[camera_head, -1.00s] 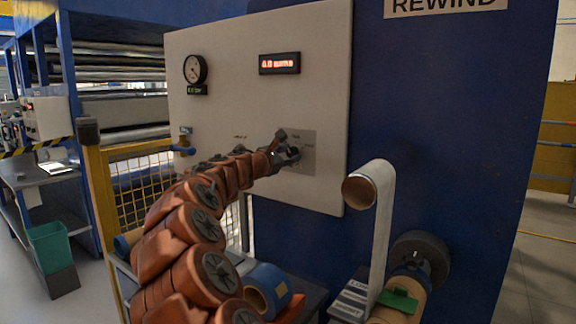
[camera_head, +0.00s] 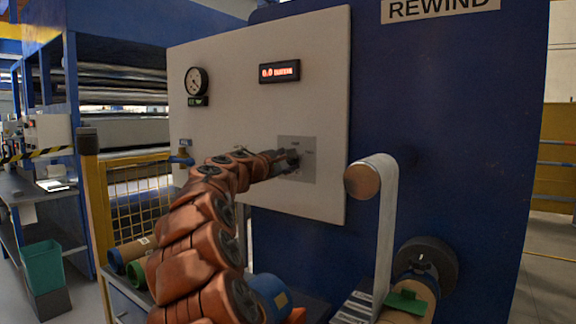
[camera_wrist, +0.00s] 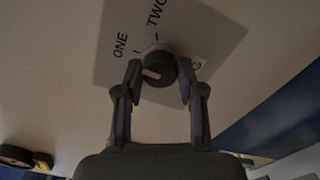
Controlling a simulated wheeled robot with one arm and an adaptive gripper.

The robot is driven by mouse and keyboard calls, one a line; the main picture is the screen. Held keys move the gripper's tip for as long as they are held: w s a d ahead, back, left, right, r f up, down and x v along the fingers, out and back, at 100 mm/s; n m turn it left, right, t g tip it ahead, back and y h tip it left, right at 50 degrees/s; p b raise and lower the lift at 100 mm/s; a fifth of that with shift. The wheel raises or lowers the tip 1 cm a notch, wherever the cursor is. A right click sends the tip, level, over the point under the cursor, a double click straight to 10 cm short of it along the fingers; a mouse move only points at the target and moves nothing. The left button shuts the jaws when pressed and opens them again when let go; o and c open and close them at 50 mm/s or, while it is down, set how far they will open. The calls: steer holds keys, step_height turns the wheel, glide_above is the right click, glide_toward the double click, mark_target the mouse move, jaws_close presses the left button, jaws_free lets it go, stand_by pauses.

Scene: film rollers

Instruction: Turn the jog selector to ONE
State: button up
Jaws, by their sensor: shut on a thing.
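The jog selector is a dark round knob (camera_wrist: 160,66) on a grey plate (camera_wrist: 112,75). The wrist view shows the labels ONE (camera_wrist: 120,46) and TWO (camera_wrist: 156,18), with a partly hidden label at the right. A pale mark sits on the knob's lower left face; which label it indicates is unclear. My gripper (camera_wrist: 160,78) is shut on the knob, one finger on each side. In the head view the plate (camera_head: 308,158) is on the pale panel, and my gripper (camera_head: 287,160) is at the knob, largely covering it.
The pale panel (camera_head: 235,110) carries a round gauge (camera_head: 196,80) and a red display (camera_head: 280,71). A roller with white film (camera_head: 385,220) stands to the right. A yellow mesh guard (camera_head: 140,190) is at the left, with rolls (camera_head: 270,295) below my arm.

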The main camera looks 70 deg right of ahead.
stand_by(0.3)
steer(key=o, duration=1.1)
steer(key=shift+o, duration=0.2)
steer(key=v, duration=1.2)
steer(key=shift+a, duration=0.1)
